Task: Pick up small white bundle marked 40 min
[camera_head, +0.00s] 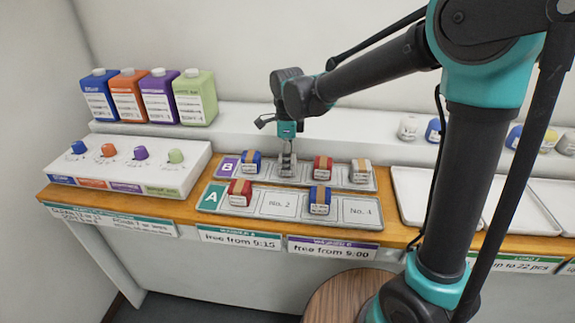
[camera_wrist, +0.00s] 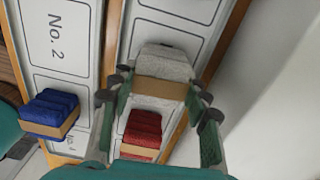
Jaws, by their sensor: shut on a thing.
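My gripper (camera_head: 287,163) points down over the second place of tray row B (camera_head: 226,167). In the wrist view my gripper (camera_wrist: 163,82) is shut on a small white bundle (camera_wrist: 165,62) with a tan band, one finger on each side. Its marking cannot be read, and I cannot tell whether it touches the tray. Another white bundle (camera_head: 361,171) with a band sits at the right end of row B. A red bundle (camera_head: 323,167) stands between it and my gripper, and also shows in the wrist view (camera_wrist: 142,130).
A blue bundle (camera_head: 250,162) stands left of my gripper in row B. Row A (camera_head: 212,197) in front holds a red bundle (camera_head: 240,193) and a blue bundle (camera_head: 320,200); its No. 2 place is bare. Several coloured bottles (camera_head: 160,97) stand back left.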

